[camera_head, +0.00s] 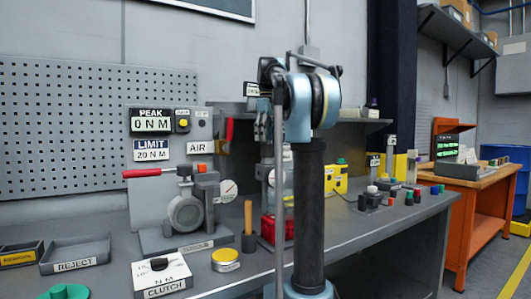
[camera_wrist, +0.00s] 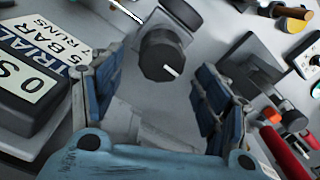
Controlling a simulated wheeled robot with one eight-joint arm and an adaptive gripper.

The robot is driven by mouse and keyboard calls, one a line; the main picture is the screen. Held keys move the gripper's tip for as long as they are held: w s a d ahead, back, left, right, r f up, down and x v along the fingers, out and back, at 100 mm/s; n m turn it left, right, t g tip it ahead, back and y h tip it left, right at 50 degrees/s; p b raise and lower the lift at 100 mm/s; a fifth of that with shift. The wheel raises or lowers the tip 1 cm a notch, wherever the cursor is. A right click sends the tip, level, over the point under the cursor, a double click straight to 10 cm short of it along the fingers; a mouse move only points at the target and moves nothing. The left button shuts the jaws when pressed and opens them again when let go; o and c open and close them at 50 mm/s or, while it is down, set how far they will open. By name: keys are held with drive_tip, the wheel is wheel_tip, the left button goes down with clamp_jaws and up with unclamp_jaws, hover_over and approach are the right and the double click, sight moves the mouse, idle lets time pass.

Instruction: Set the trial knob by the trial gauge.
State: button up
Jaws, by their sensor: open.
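A dark round knob (camera_wrist: 160,56) with a white pointer mark is ahead of my gripper in the wrist view; it appears to be the trial knob. The pointer aims toward the lower right. My gripper (camera_wrist: 157,68) is open, its blue-padded fingers on either side of the knob in the picture; whether they touch it I cannot tell.
The bench holds a valve fixture (camera_head: 186,212) with a red-handled lever (camera_head: 143,173), a CLUTCH box (camera_head: 160,279), a yellow-topped can (camera_head: 226,258) and a REJECT tray (camera_head: 76,266). A PEAK display (camera_head: 151,120) reads 0 N M. My arm hides the bench's middle in the head view.

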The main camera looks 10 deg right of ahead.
sight(267, 148)
drive_tip(key=shift+f, duration=2.95)
drive_tip(key=shift+c, duration=0.6)
drive_tip(key=c, duration=1)
